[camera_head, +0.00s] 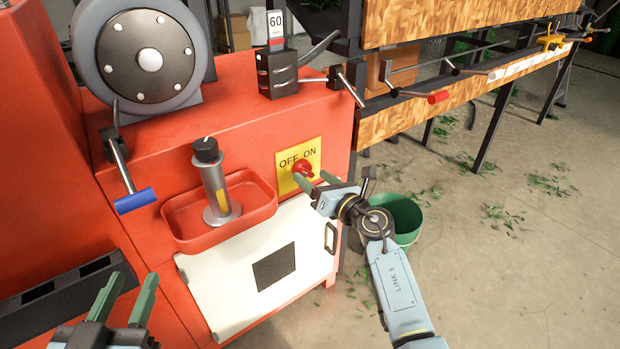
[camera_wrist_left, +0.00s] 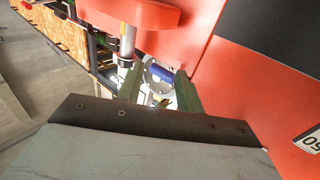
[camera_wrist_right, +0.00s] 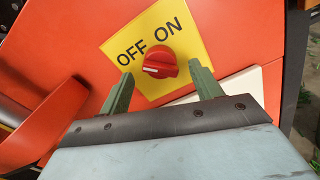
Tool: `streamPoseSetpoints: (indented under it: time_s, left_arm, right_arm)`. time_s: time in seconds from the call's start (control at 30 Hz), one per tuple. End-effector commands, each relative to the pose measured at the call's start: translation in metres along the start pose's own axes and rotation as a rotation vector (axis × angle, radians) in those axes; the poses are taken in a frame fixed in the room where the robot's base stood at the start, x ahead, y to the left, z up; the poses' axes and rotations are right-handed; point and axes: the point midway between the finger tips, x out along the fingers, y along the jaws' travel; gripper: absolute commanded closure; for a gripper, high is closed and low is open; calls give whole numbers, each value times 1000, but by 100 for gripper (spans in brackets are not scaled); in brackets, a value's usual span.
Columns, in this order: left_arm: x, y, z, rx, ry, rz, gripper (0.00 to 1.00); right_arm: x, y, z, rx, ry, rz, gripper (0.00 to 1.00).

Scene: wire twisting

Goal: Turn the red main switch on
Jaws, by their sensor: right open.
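The red main switch (camera_wrist_right: 165,62) is a round knob on a yellow plate (camera_wrist_right: 190,42) marked OFF on the left and ON on the right. Its white mark lies on the knob's left, the OFF side. In the head view the switch (camera_head: 304,167) is on the front of the red machine. My right gripper (camera_wrist_right: 160,72) is open, with a green finger on either side of the knob and no visible contact. It also shows in the head view (camera_head: 314,178). My left gripper (camera_head: 128,286) is open and empty at the lower left, away from the switch.
A red tray (camera_head: 262,190) with a grey post (camera_head: 217,190) sits left of the switch, above a white panel (camera_head: 220,300). A blue-handled crank (camera_head: 135,200) sticks out further left. A green bucket (camera_head: 405,215) stands on the floor behind my right arm.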

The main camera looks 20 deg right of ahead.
Motion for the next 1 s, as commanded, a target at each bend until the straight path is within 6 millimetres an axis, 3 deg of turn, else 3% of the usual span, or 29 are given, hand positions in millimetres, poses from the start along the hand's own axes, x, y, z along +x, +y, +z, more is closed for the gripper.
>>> streamPoseSetpoints:
  time_s: [0.3, 0.7, 1.0]
  left_arm:
    - [-2, 7, -34, -9, 218, 17, 64]
    - [-3, 8, -41, -10, 257, 19, 64]
    - [-3, 8, -41, -10, 256, 19, 64]
  right_arm:
    - [21, -1, 0, 1, -1, 0, 36]
    - [24, 0, 0, 1, 0, 0, 36]
    - [24, 0, 0, 1, -1, 0, 74]
